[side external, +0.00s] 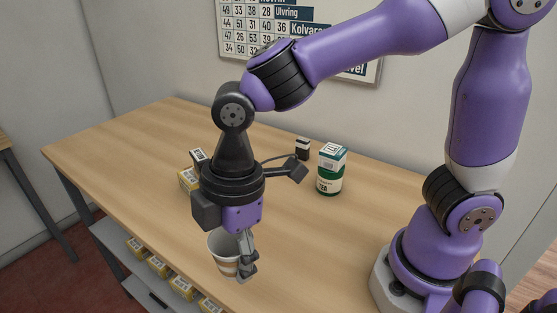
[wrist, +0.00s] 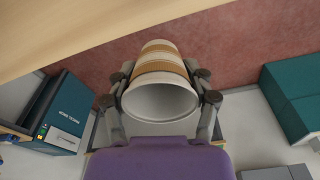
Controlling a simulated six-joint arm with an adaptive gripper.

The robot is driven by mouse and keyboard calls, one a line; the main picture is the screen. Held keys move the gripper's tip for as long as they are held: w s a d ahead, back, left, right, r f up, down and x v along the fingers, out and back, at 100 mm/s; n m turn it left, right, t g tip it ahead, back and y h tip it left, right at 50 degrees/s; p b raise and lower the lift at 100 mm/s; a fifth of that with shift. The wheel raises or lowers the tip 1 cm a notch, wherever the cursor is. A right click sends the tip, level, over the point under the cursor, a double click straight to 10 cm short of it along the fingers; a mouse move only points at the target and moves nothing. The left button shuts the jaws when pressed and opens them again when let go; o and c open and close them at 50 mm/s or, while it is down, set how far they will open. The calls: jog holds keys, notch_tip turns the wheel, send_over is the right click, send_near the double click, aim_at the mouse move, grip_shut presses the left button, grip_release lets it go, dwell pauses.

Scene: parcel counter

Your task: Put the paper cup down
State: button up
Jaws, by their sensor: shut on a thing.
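A white paper cup with tan bands (side external: 222,245) is held at the counter's (side external: 110,143) near edge in the side external view. My gripper (side external: 243,262) is shut on it, fingers pointing down; the far finger is mostly hidden. In the wrist view the cup (wrist: 160,100) sits between both fingers of my gripper (wrist: 160,82), its open rim towards the camera.
More yellow boxes (side external: 157,266) lie on a lower shelf. The counter's left part is clear. Teal boxes (wrist: 285,100) show in the wrist view.

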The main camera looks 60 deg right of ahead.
jog(key=w+d+f, duration=0.4)
jog(key=w, duration=0.1)
jog(key=w+d+f, duration=0.2)
jog(key=shift+w, duration=0.25)
jog(key=shift+f, duration=1.9)
jog(key=shift+f, duration=0.15)
jog(key=o, duration=0.8)
notch_tip(320, 180, up, 12)
jog(key=d+r, duration=0.1)
jog(key=d, duration=0.1)
jog(key=s+d+r+m+t+h, duration=0.1)
jog(key=s+d+r+m+t, duration=0.2)
jog(key=s+d+m, duration=0.6)
jog(key=m+t, duration=0.2)
jog(key=m, duration=0.3)
jog(key=shift+s+d+r+m, duration=0.3)
jog(key=shift+s+r+m, duration=0.05)
jog(key=shift+s+m, duration=0.05)
